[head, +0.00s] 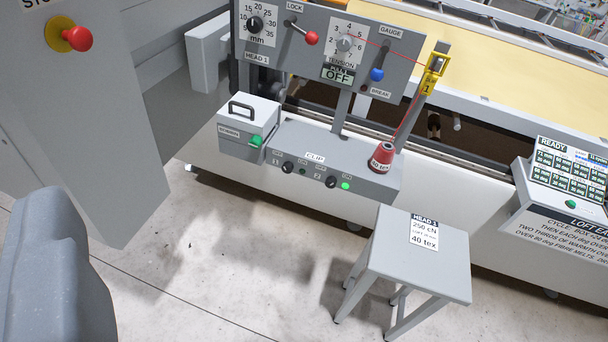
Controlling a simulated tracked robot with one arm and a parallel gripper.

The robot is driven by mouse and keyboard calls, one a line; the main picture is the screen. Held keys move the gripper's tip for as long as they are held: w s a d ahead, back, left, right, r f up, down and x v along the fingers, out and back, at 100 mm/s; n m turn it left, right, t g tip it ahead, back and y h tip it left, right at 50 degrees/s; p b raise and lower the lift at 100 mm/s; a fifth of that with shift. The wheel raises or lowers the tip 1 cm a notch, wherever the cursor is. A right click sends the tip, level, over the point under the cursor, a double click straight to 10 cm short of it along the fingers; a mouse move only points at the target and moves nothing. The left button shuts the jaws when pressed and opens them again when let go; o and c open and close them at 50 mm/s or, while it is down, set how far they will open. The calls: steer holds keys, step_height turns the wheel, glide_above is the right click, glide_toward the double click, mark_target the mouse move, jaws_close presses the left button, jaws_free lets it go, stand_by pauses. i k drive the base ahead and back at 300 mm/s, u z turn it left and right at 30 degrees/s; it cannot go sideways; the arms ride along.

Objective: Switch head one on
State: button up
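The head 1 panel (325,45) stands upright at top centre. Its small display (337,75) reads OFF. It carries a black mm dial (256,24), a LOCK lever with a red ball (312,38), a grey TENSION dial (345,44), a GAUGE lever with a blue ball (377,74) and a dark red BREAK lamp (366,88). The red thread runs from the cone (382,157) through the yellow guide (433,75) to the tension dial. My gripper's fingers do not show.
Below the panel, a CLIP box (318,172) has two black knobs and a lit green lamp (345,186). A lidded box (248,118) has a green button. A stool (400,270) with a card stands in front. A red stop button (78,39) is upper left. Floor (220,270) is clear left of the stool.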

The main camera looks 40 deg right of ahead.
mark_target(287, 168)
steer(key=z, duration=0.75)
steer(key=i, duration=1)
steer(key=z, duration=1.35)
steer(key=k, duration=1.15)
steer(key=u, duration=0.85)
